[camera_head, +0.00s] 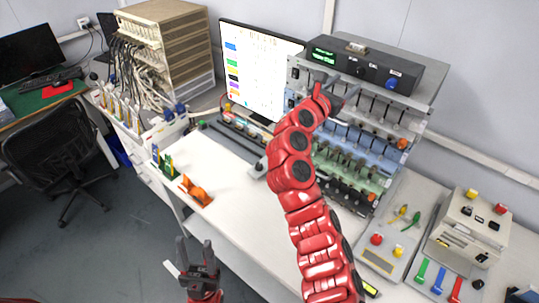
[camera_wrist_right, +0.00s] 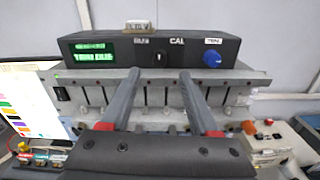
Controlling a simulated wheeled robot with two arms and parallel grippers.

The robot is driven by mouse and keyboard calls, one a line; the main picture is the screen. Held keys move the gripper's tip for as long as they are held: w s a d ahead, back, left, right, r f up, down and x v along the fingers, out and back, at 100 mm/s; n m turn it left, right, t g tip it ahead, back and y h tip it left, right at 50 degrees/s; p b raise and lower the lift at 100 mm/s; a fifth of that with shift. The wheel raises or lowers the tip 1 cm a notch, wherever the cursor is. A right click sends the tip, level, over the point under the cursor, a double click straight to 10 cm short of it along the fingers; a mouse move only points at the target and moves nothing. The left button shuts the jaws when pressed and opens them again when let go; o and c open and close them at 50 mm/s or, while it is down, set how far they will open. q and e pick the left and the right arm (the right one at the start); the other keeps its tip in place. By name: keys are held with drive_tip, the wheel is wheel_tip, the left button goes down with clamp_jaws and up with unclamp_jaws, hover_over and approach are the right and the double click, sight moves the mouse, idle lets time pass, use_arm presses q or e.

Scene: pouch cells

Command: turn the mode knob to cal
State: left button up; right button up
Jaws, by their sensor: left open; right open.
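A black instrument box (camera_head: 365,68) stands on top of the rack; it also shows in the right wrist view (camera_wrist_right: 95,70). Its front has a green lit display (camera_wrist_right: 90,52), a small black knob (camera_wrist_right: 159,58) between two labels, the right one reading CAL (camera_wrist_right: 177,40), and a blue knob (camera_wrist_right: 211,59) at the right. The black knob's pointing direction is too small to tell. My right gripper (camera_wrist_right: 158,76) is open and empty, in front of the box, its fingers either side of the black knob and apart from it. My left gripper (camera_head: 196,250) is open and empty, low in front of the bench.
The rack below the box holds rows of cell slots (camera_head: 350,140). A monitor (camera_head: 262,68) stands left of the box. A small block sits on top of the box (camera_wrist_right: 139,26). A control box (camera_head: 468,232) with coloured buttons stands at the right. The bench front (camera_head: 225,165) is partly clear.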

drive_tip(key=a+b+v, duration=0.1)
drive_tip(key=b+v, duration=0.2)
drive_tip(key=v, duration=0.7)
drive_tip(key=w+a+f+n+t+y+b, duration=0.25)
drive_tip(key=w+a+f+t+y, duration=0.35)
drive_tip(key=f+y, duration=0.4)
drive_tip(key=s+a+f+g+y, duration=0.2)
drive_tip(key=a+f+y, duration=0.4)
drive_tip(key=f, duration=0.4)
drive_tip(key=shift+s+f+y, duration=0.4)
drive_tip(key=shift+y, duration=0.4)
drive_tip(key=shift+m, duration=0.25)
drive_tip(key=shift+b, duration=0.3)
